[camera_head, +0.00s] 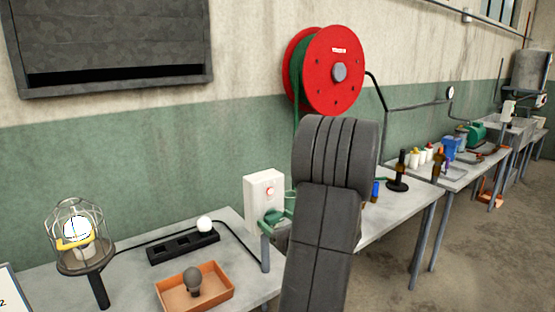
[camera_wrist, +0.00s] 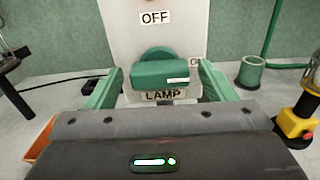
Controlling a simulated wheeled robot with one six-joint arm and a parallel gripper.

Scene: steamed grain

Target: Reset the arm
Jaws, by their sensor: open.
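My gripper (camera_head: 274,217) is open in front of the white switch box (camera_head: 264,188) on the bench. In the wrist view its two green fingers (camera_wrist: 160,86) stand left and right of a green switch handle (camera_wrist: 160,73), with gaps showing on both sides. The box reads "OFF" above the handle and "LAMP" below it. My dark arm rises in front of the bench in the head view and hides part of it. A caged lamp (camera_head: 75,237) at the left holds a bright white bulb.
An orange tray (camera_head: 165,293) with a dark bulb (camera_head: 194,281) lies left of my arm. Behind it are a black socket strip (camera_head: 182,247) and a white bulb (camera_head: 204,224). A red hose reel (camera_head: 323,70) hangs on the wall. The wrist view shows a green cup (camera_wrist: 250,73) at right.

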